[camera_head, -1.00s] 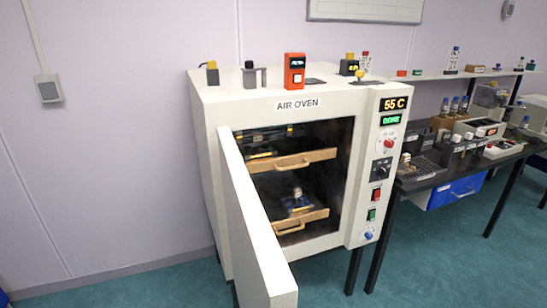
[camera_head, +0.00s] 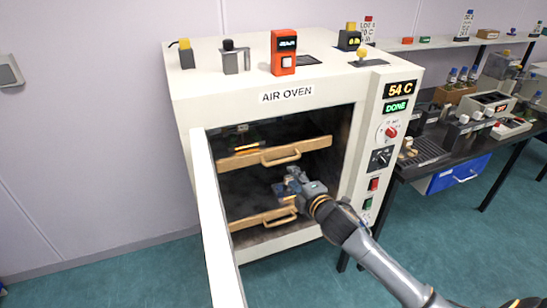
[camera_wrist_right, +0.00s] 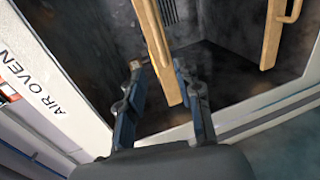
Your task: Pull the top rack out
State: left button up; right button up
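The top rack (camera_head: 262,161) is a wooden-fronted shelf with a bow handle (camera_head: 283,155), inside the open air oven (camera_head: 185,90). It looks pushed in. My right gripper (camera_head: 291,176) is in front of the oven opening, below the top rack handle and above the bottom rack (camera_head: 246,221). In the right wrist view my right gripper (camera_wrist_right: 154,66) is open, with its fingers apart. The top rack's wooden front (camera_wrist_right: 157,45) shows between and beyond the fingertips; I cannot tell whether they touch it. My left gripper is not in view.
The oven door (camera_head: 212,225) stands open at the left of the opening. The oven display (camera_head: 400,89) reads 54 C, with DONE below. A dark bench (camera_head: 420,168) with equipment stands to the right. The floor in front is clear.

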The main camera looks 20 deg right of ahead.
aim_at(278, 162)
jog(key=p+x, duration=0.1)
jog(key=x, duration=1.1)
jog(key=shift+w+f, duration=0.1)
jog(key=shift+w, duration=0.2)
grip_shut()
